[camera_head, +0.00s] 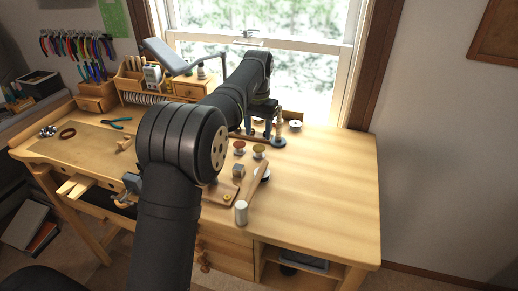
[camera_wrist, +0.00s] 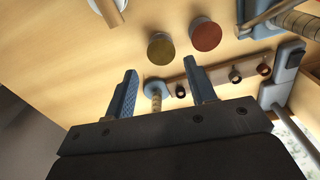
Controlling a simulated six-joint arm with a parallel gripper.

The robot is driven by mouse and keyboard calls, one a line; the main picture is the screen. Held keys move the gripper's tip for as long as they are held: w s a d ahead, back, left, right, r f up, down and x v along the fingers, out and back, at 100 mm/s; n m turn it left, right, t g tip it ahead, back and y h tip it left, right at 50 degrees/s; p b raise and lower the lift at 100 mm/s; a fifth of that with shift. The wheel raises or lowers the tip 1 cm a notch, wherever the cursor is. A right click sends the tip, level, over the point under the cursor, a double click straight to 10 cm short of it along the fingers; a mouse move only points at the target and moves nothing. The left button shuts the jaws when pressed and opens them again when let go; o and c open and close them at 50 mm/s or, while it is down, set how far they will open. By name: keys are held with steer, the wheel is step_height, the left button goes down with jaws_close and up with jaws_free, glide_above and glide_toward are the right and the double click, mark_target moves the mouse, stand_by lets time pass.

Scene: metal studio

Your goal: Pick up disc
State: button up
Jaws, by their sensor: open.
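My gripper (camera_head: 261,132) is open over the back middle of the bench in the head view. In the wrist view its two fingers (camera_wrist: 161,66) stand apart, and nothing is held between them. Several round pieces could be the disc; I cannot tell which one is meant. A blue disc (camera_wrist: 156,88) with a banded stem shows between the fingers, apart from both; a bluish disc (camera_head: 279,143) lies just right of the gripper in the head view. An olive round top (camera_wrist: 160,48) and a red one (camera_wrist: 205,35) lie past the fingertips.
A wooden strip (camera_wrist: 220,75) with dark rings lies behind the right finger. A white disc (camera_head: 295,125) lies near the window. The bench's right side is clear.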

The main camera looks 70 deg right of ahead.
mark_target(259, 148)
steer(key=shift+d+f, duration=0.2)
steer(key=shift+f, duration=1.15)
steer(key=shift+d+f, duration=0.15)
steer(key=shift+f, duration=1.15)
steer(key=shift+f, duration=0.25)
steer(key=c, duration=0.7)
